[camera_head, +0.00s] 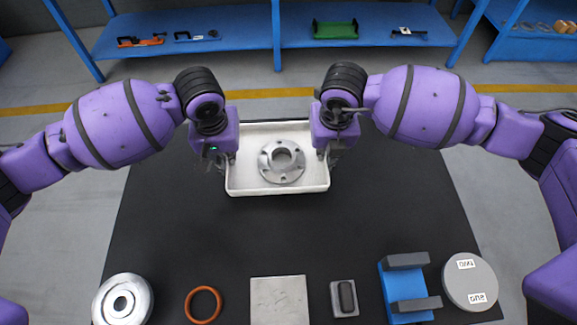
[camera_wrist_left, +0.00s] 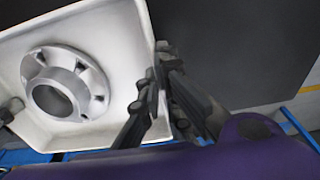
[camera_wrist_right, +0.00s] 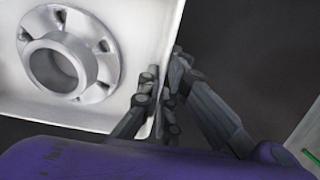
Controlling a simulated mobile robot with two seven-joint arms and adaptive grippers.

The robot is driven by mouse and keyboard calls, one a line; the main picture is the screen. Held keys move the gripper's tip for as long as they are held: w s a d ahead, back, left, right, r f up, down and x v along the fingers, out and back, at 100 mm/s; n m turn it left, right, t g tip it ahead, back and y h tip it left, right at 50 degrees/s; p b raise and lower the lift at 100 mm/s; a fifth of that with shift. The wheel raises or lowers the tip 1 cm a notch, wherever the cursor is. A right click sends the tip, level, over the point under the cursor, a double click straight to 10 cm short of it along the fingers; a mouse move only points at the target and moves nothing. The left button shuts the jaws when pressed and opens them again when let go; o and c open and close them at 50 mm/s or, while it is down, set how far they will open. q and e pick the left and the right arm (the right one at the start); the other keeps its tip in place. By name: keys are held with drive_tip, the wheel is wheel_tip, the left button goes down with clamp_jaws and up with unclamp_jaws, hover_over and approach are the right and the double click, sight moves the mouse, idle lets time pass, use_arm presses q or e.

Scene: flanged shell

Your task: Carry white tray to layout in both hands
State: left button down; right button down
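The white tray (camera_head: 278,189) is at the far middle of the black table, with a grey flanged shell (camera_head: 282,162) lying inside it. My left gripper (camera_head: 226,162) is at the tray's left wall. In the left wrist view its fingers (camera_wrist_left: 158,88) close on the tray wall (camera_wrist_left: 120,60) from both sides. My right gripper (camera_head: 333,158) is at the tray's right wall. In the right wrist view its fingers (camera_wrist_right: 165,92) pinch that wall (camera_wrist_right: 150,60). The fingertips are small and dark in the head view. I cannot tell whether the tray touches the table.
Along the near edge lie a metal disc (camera_head: 122,301), an orange ring (camera_head: 203,305), a square plate (camera_head: 279,300), a grey block with a dark piece (camera_head: 343,298), a blue fixture (camera_head: 397,290) and a labelled grey disc (camera_head: 470,283). The table's middle (camera_head: 260,235) is clear. Blue shelving (camera_head: 250,30) stands behind.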

sight(230, 166)
use_arm(q)
drive_tip(key=shift+s+d+r, duration=0.1)
drive_tip(key=shift+r, duration=0.15)
use_arm(e)
drive_tip(key=shift+s+a+r, duration=0.15)
drive_tip(key=shift+a+r, duration=0.05)
use_arm(q)
drive_tip(key=shift+f, duration=0.15)
use_arm(e)
drive_tip(key=shift+f, duration=0.15)
